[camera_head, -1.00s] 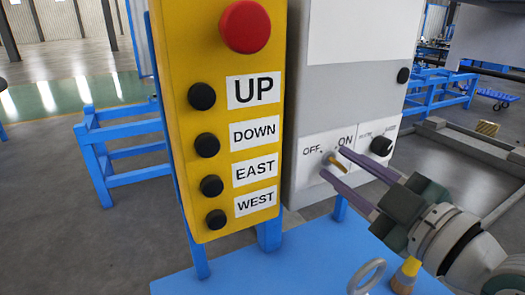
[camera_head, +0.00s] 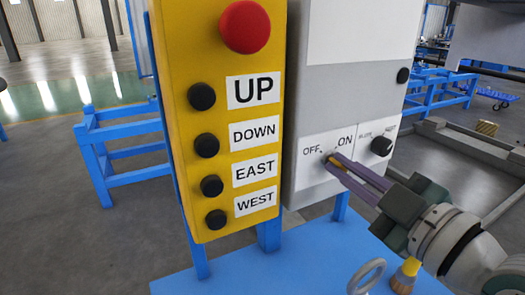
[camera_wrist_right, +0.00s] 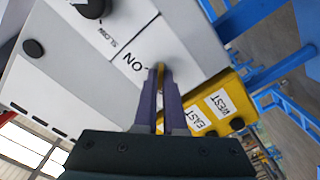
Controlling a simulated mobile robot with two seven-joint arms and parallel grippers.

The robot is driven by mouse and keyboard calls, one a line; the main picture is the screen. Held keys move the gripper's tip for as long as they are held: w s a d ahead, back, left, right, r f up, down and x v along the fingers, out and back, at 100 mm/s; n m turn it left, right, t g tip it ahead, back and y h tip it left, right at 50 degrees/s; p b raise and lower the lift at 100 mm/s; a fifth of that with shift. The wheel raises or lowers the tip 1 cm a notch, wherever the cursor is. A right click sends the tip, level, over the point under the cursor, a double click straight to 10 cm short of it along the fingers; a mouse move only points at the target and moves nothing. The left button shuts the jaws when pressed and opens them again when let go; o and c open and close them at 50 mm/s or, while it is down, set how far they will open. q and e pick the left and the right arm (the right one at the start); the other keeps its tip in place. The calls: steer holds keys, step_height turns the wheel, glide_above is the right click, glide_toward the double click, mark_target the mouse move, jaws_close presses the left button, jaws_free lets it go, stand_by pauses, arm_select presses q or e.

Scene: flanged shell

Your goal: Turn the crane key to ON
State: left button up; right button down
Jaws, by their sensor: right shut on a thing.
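The crane key (camera_head: 336,161) is a small yellow-brown piece on the lower front of the grey control box (camera_head: 353,80), between the OFF and ON labels. My right gripper (camera_head: 334,160) has its two purple fingers closed around the key. In the right wrist view the key (camera_wrist_right: 160,78) shows between the fingertips (camera_wrist_right: 161,85), with the ON label beside it. The fingers hide much of the key, so its exact angle is hard to tell. My left gripper is not in view.
A yellow pendant panel (camera_head: 220,110) with a red button (camera_head: 245,27) and several black buttons stands just left of the box. A black knob (camera_head: 381,146) is right of the key. A blue table (camera_head: 240,275) with a metal ring (camera_head: 367,276) lies below.

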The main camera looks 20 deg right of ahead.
steer(key=m+p, duration=0.1)
steer(key=m, duration=0.3)
steer(key=m+p, duration=0.1)
steer(key=m, duration=0.9)
steer(key=shift+m, duration=2)
steer(key=c, duration=1)
jaws_free()
